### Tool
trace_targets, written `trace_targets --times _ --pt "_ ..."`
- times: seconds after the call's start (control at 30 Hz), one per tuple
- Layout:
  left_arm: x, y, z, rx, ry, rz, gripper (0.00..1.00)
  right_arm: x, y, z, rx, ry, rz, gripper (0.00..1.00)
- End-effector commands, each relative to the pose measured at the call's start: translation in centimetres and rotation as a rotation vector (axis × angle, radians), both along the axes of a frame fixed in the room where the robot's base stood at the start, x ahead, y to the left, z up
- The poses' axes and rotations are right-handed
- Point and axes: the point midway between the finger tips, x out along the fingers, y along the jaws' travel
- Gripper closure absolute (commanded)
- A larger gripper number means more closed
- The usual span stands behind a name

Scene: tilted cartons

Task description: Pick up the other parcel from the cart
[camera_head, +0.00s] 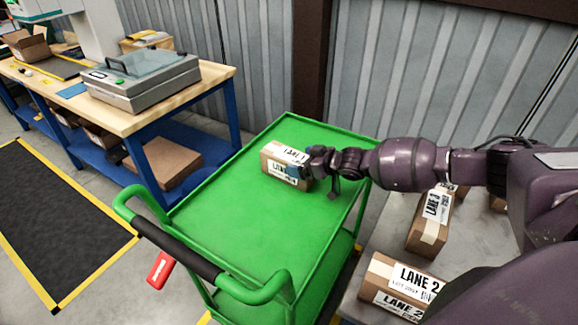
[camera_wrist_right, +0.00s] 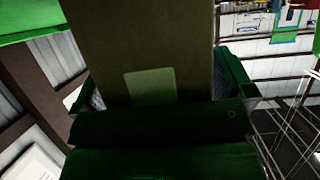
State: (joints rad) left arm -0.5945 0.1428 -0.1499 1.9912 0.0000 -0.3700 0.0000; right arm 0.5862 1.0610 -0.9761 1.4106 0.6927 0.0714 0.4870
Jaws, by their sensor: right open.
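A brown parcel (camera_head: 285,165) with white LANE 1 labels stands on the top deck of the green cart (camera_head: 230,215), near its far right side. My right gripper (camera_head: 303,165) reaches in from the right and is at the parcel's right end. In the right wrist view, the brown parcel (camera_wrist_right: 140,45) fills the space between the two open fingers (camera_wrist_right: 163,88); whether either finger touches it I cannot tell. The parcel's far side is hidden. My left gripper is not in view.
Parcels marked LANE 2 (camera_head: 397,285) and LANE 3 (camera_head: 430,220) lie on a grey surface right of the cart. A workbench (camera_head: 140,118) stands at the left. The cart's handle (camera_head: 175,247) is nearest. The rest of the top deck is clear.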

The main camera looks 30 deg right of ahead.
Motion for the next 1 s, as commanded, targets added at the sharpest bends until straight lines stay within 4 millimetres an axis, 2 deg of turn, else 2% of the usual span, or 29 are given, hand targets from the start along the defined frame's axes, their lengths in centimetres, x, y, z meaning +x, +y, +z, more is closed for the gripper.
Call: trace_targets --times 0.07,0.43,0.77,0.87,1.0 --pt "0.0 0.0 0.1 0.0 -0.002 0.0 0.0 0.0 0.0 0.0 0.0 0.0 0.0 0.03" --pt "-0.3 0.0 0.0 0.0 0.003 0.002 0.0 0.0 0.0 0.0 0.0 0.0 0.0 0.58" --pt "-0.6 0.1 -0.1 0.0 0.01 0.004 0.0 0.1 -0.1 0.7 -0.001 -0.004 0.0 0.58" --pt "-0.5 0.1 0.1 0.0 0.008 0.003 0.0 0.1 0.0 1.9 0.0 -0.004 0.001 0.58" --pt "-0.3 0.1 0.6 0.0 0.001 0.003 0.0 0.1 -0.1 4.8 -0.001 -0.007 0.002 0.58"
